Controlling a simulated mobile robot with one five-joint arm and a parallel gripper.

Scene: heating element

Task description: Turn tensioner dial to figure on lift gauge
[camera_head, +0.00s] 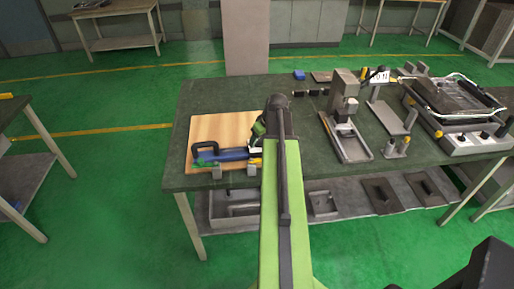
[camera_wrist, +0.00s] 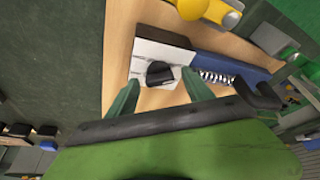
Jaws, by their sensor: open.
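A black dial (camera_wrist: 158,73) sits on a pale metal block at the end of a blue tool body (camera_wrist: 225,68), with a coil spring beside it. My gripper (camera_wrist: 160,77) is open, its two green fingers on either side of the dial in the wrist view. I cannot tell whether they touch it. In the head view the blue tool (camera_head: 228,155) lies on a wooden board (camera_head: 215,127), and my arm hides its right end and the dial. A white plate with dark marks, perhaps the lift gauge (camera_head: 379,76), stands at the back right. Its figure is too small to read.
A grey press-like stand (camera_head: 345,120) and a heating unit (camera_head: 455,105) are on the right of the dark bench (camera_head: 300,165). Small blocks lie along the back edge.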

